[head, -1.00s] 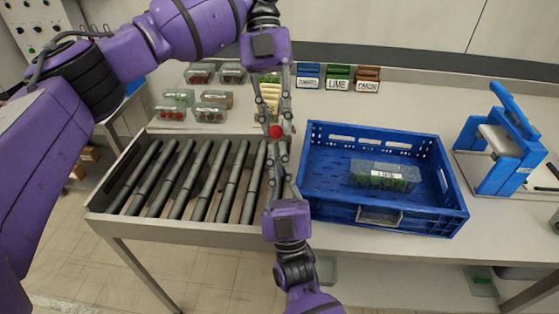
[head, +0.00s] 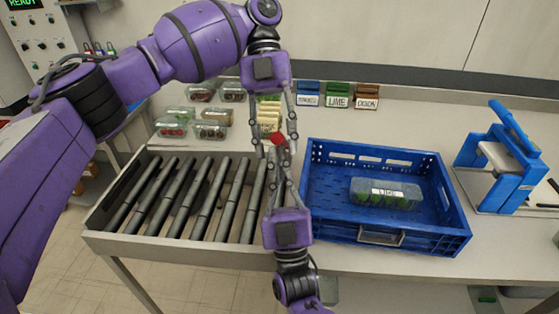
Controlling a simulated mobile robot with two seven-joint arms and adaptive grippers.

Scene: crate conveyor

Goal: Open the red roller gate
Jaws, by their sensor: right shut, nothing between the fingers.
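The red part of the roller gate (head: 278,139) shows as a small red block at the right end of the roller bed, beside the blue crate. The rest of the gate is hidden behind my fingers. My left gripper (head: 276,150) comes from above with its fingers spread, one on each side of the red block; I cannot tell whether they touch it. My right gripper (head: 279,160) comes from below, its fingers shut and empty, with the tips just below the red block.
The roller bed (head: 180,251) lies left of the gate. A blue crate (head: 385,242) holding a lime-labelled clear box (head: 385,192) stands close on the right. Clear produce boxes (head: 208,130) and label holders (head: 338,95) stand behind. A blue-and-white device (head: 500,160) is far right.

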